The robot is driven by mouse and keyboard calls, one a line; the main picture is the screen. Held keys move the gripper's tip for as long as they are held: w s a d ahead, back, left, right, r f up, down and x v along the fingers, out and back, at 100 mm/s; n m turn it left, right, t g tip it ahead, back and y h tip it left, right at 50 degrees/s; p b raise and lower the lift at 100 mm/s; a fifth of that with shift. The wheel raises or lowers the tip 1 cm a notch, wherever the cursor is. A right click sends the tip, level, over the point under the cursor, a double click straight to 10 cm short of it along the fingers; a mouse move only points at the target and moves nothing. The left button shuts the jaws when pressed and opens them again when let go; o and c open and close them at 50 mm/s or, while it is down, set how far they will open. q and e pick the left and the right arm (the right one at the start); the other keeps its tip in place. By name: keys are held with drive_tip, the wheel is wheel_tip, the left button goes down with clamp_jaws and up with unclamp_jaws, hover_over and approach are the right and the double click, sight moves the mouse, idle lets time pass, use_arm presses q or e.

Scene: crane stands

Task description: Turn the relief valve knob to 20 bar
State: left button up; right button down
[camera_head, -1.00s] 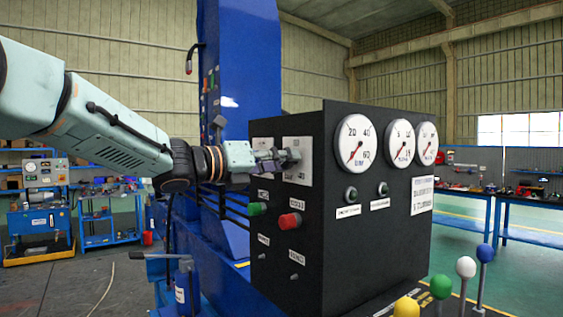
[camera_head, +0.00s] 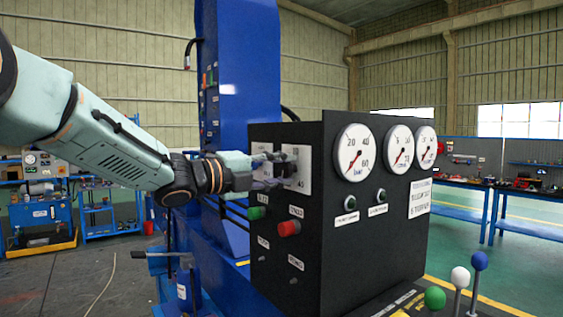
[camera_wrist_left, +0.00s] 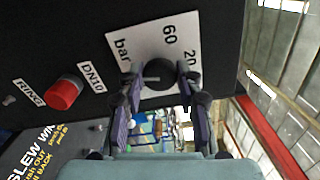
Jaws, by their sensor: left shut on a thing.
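The relief valve knob (camera_wrist_left: 159,73) is dark and round. It sits on a white scale plate (camera_wrist_left: 142,42) marked "bar", "60" and "20", on the left face of a black console (camera_head: 335,262). My left gripper (camera_head: 287,166) is at this plate, and its fingers hide most of the knob in the head view. In the left wrist view my left gripper (camera_wrist_left: 160,80) has one finger on each side of the knob, shut on it. Which mark the knob points to cannot be told. My right gripper is not in view.
Green (camera_head: 256,212) and red (camera_head: 289,228) buttons sit below the plate. Round gauges (camera_head: 354,152) face front, with red needles. Ball-topped levers (camera_head: 459,277) stand at the lower right. A blue column (camera_head: 239,75) rises behind the console. Workbenches stand at both sides.

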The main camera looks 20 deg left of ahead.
use_arm(q)
drive_tip(key=n+p, duration=0.2)
drive_tip(key=n, duration=0.1)
drive_tip(key=shift+n, duration=0.4)
drive_tip(key=n, duration=0.3)
drive_tip(key=shift+f+n+p, duration=0.1)
drive_tip(key=shift+n+p, duration=0.2)
drive_tip(key=n, duration=1.2)
drive_tip(key=shift+f+n, duration=0.15)
drive_tip(key=shift+n, duration=0.25)
drive_tip(key=o, duration=1.2)
drive_tip(key=shift+s+a, duration=0.15)
drive_tip(key=shift+c, duration=0.2)
drive_tip(key=shift+r, duration=0.2)
